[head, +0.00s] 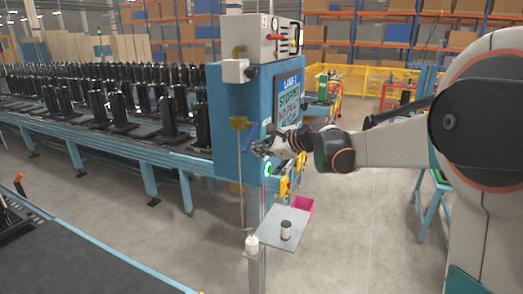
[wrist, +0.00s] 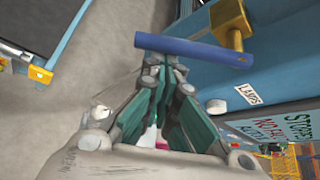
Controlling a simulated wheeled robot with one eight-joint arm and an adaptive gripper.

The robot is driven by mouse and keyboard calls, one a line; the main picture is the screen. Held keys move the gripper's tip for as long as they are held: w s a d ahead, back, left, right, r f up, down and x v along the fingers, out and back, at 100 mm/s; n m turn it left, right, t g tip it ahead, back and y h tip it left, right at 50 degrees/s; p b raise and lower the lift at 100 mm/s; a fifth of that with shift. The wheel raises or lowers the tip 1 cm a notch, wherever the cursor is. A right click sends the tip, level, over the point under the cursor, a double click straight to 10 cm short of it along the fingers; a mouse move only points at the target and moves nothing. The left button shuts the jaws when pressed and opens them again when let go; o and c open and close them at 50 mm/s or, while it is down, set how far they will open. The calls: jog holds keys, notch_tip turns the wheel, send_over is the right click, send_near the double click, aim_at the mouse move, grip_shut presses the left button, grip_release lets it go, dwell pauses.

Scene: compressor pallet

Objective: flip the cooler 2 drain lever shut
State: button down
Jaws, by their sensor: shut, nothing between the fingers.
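A blue lever (wrist: 190,50) on a brass valve (wrist: 232,25) crosses the top of the wrist view. In the head view, the lever (head: 253,131) shows small and slanted beside the brass valve (head: 240,122) on the blue cabinet. No cooler 2 label is readable, so I cannot tell whether it is the task's lever. My gripper (wrist: 163,62) is shut and empty, its fingertips close to the lever's underside in the wrist view. I cannot tell whether they touch it. In the head view, my gripper (head: 261,148) is at the cabinet's front edge, just below the lever.
The blue cabinet (head: 228,105) carries a stopped-lane sign (head: 289,103). A green-lit button (head: 267,170) is below my gripper. A conveyor (head: 120,145) with black parts is at left.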

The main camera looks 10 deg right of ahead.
jog(key=r+m+g, duration=0.1)
jog(key=s+r+m+y, duration=0.1)
jog(key=a+r+m+g, duration=0.1)
jog(key=shift+s+a+g+y, duration=0.1)
jog(key=shift+s+g+y, duration=0.2)
jog(key=shift+s+a+r, duration=0.1)
jog(key=shift+s+r, duration=0.1)
jog(key=shift+r, duration=0.2)
dwell(0.5)
jog(key=shift+f+b, duration=0.35)
jog(key=shift+f, duration=0.2)
jog(key=b, duration=0.3)
send_near(248, 147)
jog(key=s+d, duration=0.2)
jog(key=d, duration=0.1)
jog(key=shift+w+f, duration=0.15)
jog(key=shift+f, duration=0.3)
